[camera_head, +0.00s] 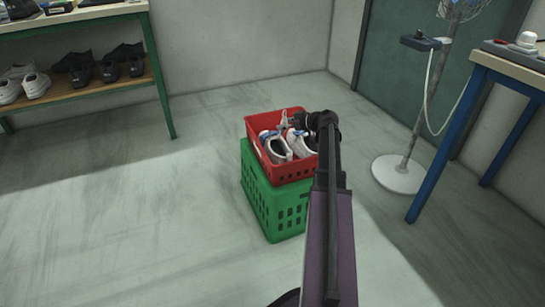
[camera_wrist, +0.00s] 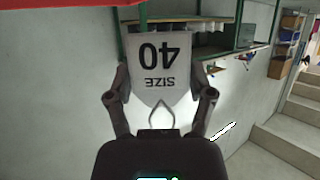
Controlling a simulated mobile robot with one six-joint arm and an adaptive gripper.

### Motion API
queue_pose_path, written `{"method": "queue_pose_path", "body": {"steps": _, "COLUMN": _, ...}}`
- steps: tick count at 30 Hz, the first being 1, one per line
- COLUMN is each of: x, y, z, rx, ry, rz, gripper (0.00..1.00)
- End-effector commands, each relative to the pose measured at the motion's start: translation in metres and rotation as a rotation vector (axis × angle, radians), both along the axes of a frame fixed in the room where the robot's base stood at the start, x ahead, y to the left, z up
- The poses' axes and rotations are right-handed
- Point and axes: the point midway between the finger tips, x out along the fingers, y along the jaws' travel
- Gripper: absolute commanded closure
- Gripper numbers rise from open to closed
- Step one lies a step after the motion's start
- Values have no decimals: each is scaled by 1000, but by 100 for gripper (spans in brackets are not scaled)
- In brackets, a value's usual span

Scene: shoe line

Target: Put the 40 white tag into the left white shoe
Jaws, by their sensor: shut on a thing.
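The white tag (camera_wrist: 162,68) reads "SIZE 40", upside down in the wrist view. My gripper (camera_wrist: 162,85) is shut on it, one finger at each side. In the head view, my gripper (camera_head: 297,120) is over the back of the red crate (camera_head: 292,173). The tag is too small to make out clearly in the head view.
The red crate sits on a green crate (camera_head: 268,208) on the floor. A shelf (camera_head: 110,86) with several shoes stands at the left. A fan stand (camera_head: 400,174) and a blue-legged table (camera_head: 437,158) are at the right. The floor around the crates is clear.

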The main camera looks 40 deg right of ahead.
Motion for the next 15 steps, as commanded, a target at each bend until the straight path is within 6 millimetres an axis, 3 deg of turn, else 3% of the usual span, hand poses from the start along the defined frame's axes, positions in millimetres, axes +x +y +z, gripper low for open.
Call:
{"method": "queue_pose_path", "body": {"steps": 6, "x": 0, "y": 0, "z": -18, "rx": 0, "ry": 0, "rz": 0, "gripper": 56}}
{"method": "queue_pose_path", "body": {"steps": 15, "x": 0, "y": 0, "z": -24, "rx": 0, "ry": 0, "rz": 0, "gripper": 56}}
